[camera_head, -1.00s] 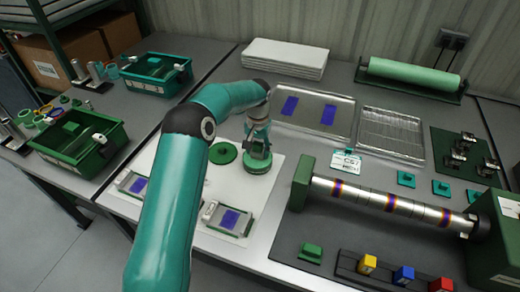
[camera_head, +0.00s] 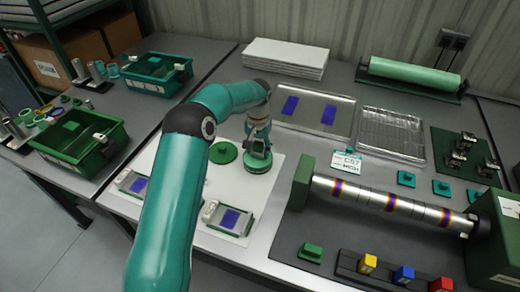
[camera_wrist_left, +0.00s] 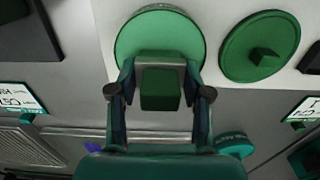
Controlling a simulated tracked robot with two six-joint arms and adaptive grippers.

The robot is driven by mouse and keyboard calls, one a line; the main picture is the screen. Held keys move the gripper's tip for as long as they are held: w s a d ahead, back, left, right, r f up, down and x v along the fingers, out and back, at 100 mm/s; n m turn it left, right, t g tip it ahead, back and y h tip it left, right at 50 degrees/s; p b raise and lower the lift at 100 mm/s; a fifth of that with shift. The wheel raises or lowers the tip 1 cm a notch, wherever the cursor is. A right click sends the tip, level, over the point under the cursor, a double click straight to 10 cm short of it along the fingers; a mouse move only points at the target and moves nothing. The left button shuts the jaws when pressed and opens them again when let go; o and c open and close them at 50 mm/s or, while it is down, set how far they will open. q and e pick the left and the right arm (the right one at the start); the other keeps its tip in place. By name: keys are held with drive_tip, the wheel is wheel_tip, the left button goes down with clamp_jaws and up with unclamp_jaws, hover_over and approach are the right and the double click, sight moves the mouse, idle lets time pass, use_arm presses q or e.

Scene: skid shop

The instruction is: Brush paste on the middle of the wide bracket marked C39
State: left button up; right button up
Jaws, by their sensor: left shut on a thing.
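My left gripper (camera_head: 257,152) is over a round green pot or disc (camera_head: 258,167) on the white mat. In the left wrist view my left gripper (camera_wrist_left: 160,92) is shut on a green block-shaped handle (camera_wrist_left: 160,90), with the round green top (camera_wrist_left: 160,30) beyond it. A green lid with a square knob (camera_head: 223,153) lies beside it and also shows in the left wrist view (camera_wrist_left: 262,45). Two metal brackets with blue patches sit in green holders, one at left (camera_head: 133,184) and one nearer (camera_head: 230,219). No C39 mark is readable. My right gripper is not visible.
A metal tray with two blue rectangles (camera_head: 345,112) and a wire rack tray (camera_head: 405,120) lie behind. A sign (camera_head: 346,162), a banded shaft (camera_head: 390,203) and coloured blocks (camera_head: 402,275) are at right. Green bins (camera_head: 78,140) stand at left.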

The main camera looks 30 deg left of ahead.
sight(258, 143)
use_arm(q)
drive_tip(key=shift+r+p, duration=2.6)
drive_tip(key=shift+r, duration=0.9)
